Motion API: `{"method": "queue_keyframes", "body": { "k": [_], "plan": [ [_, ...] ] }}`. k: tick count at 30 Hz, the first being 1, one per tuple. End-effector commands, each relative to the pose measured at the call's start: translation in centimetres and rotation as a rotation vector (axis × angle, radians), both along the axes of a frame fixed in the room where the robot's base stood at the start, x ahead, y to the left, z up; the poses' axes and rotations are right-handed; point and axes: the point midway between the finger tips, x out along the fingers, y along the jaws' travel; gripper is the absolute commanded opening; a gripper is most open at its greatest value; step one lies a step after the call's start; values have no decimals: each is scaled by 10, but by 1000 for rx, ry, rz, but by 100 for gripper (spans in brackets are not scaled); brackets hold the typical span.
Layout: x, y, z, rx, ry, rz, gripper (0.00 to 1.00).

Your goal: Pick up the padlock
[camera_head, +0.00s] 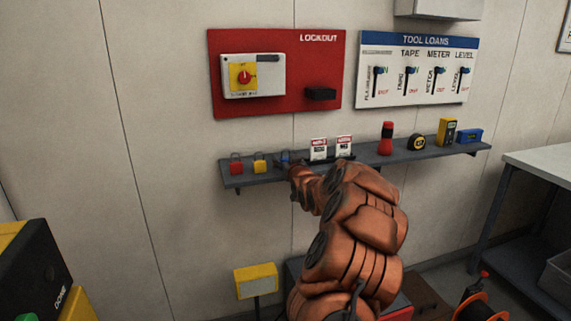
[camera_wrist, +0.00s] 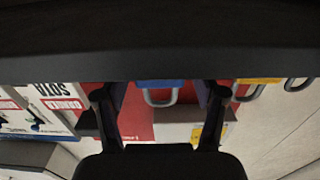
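A blue padlock (camera_head: 285,158) stands on the wall shelf (camera_head: 350,165), partly hidden by my gripper (camera_head: 294,170). In the wrist view the blue padlock (camera_wrist: 160,85) and its grey shackle show between the two fingers of my gripper (camera_wrist: 160,98). The fingers are open, with a gap on each side of the padlock. A red padlock (camera_head: 236,165) and a yellow padlock (camera_head: 259,164) stand to its left on the shelf. The yellow padlock (camera_wrist: 258,80) shows right of the fingers in the wrist view.
Two white tags (camera_head: 318,149) stand just right of the blue padlock. A red flashlight (camera_head: 386,139), a tape measure (camera_head: 416,142), a yellow meter (camera_head: 446,131) and a blue level (camera_head: 469,136) are farther right. A red lockout board (camera_head: 223,72) hangs above.

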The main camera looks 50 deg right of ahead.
Motion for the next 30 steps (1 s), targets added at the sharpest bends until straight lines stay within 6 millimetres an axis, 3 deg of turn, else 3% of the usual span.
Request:
{"method": "queue_keyframes", "body": {
  "k": [2, 17, 30],
  "plan": [
    [0, 0, 0, 0, 0, 0, 58],
    [0, 0, -1, 0, 1, 0, 6],
    [0, 0, 11, 0, 1, 0, 6]
  ]
}}
